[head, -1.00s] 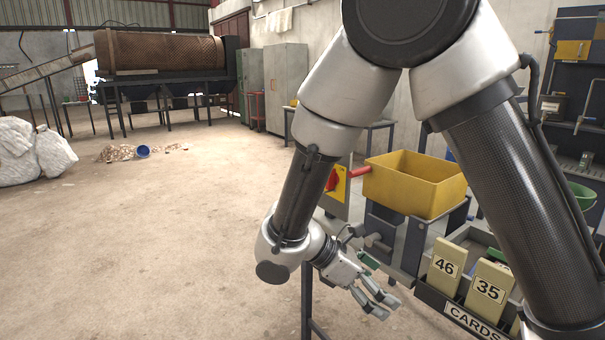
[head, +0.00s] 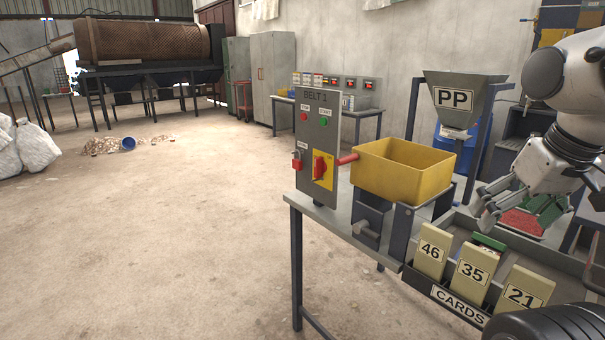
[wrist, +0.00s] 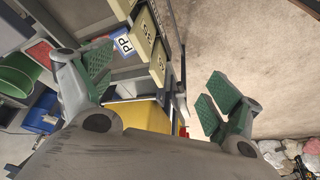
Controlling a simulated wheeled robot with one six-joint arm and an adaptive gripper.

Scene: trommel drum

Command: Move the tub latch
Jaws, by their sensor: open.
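The yellow tub (head: 402,170) sits on a grey stand on the bench, level and open at the top. A red bar (head: 347,160) juts toward its left side, and a grey handle (head: 366,231) sticks out from the dark block beneath it. I cannot tell which of these is the tub latch. My gripper (head: 484,207) is open and empty, to the right of the tub and above the card rack, apart from both. In the wrist view the fingers of my gripper (wrist: 158,82) are spread, with part of the yellow tub (wrist: 140,114) behind them.
A BELT 1 panel (head: 318,135) with a red rotary switch stands left of the tub. A PP hopper (head: 455,98) stands behind. The card rack (head: 460,307) holds cards 46, 35 and 21 in front.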

